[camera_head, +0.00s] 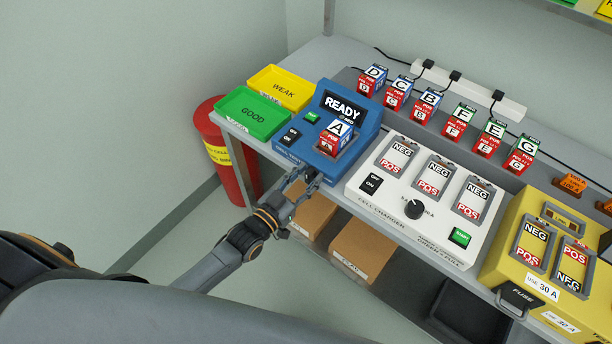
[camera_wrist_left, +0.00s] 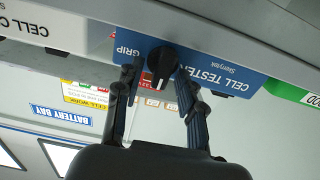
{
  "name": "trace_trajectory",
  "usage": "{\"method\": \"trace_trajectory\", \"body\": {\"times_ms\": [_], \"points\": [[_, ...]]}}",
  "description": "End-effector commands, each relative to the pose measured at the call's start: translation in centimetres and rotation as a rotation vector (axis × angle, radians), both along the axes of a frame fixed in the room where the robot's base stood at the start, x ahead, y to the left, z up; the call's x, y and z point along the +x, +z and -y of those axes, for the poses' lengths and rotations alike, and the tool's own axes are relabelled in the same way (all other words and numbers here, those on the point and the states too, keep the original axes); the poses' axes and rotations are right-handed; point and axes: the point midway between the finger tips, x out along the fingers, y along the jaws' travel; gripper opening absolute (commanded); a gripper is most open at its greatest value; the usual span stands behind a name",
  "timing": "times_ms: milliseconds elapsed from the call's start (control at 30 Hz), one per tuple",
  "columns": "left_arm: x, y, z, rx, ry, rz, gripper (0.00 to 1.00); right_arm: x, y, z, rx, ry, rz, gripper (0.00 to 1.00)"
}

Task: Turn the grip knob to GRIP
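The blue cell tester (camera_head: 294,152) stands on the bench with a READY display and cell A (camera_head: 336,137) in its top. In the left wrist view, which is upside down, the black grip knob (camera_wrist_left: 162,60) sits on the tester's blue front panel (camera_wrist_left: 215,72). The word GRIP (camera_wrist_left: 127,50) is printed to the left of the knob in that picture. My left gripper (camera_head: 308,180) is at the tester's front edge. In the wrist view its fingers (camera_wrist_left: 159,78) are apart, one on each side of the knob; contact is unclear. My right gripper is out of view.
Green GOOD (camera_head: 252,124) and yellow WEAK (camera_head: 297,95) trays lie left of the tester. A white cell charger (camera_head: 386,205) stands to its right, then a yellow tester (camera_head: 510,283). Cardboard boxes (camera_head: 362,250) sit below the bench. A red bin (camera_head: 215,120) stands at the bench's left end.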

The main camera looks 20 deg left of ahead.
Motion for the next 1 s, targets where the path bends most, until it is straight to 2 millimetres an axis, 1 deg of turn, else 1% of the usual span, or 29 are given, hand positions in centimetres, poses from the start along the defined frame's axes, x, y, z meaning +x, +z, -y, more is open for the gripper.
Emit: {"method": "trace_trajectory", "body": {"times_ms": [67,167,200,267,467,667,867,1000], "points": [[-0.02,-0.01,-0.01,0.000,0.000,0.000,0.39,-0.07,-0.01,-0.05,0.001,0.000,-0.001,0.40],[-0.03,0.00,-0.01,0.000,0.000,0.000,0.20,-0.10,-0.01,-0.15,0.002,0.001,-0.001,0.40],[-0.03,0.00,-0.01,0.000,0.000,0.000,0.12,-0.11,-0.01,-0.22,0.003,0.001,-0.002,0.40],[-0.02,0.00,-0.02,0.000,0.000,0.000,0.01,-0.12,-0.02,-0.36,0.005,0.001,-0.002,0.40],[-0.04,0.02,-0.01,0.008,0.001,0.003,0.01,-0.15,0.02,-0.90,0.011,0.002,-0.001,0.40],[-0.05,0.07,0.05,0.067,0.002,0.026,0.01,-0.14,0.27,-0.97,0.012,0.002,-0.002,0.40],[-0.12,0.07,0.20,0.195,0.001,0.072,0.01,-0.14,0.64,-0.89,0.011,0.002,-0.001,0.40],[-0.15,0.04,0.34,0.315,0.002,0.116,0.01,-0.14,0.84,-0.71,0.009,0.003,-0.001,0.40]]}}
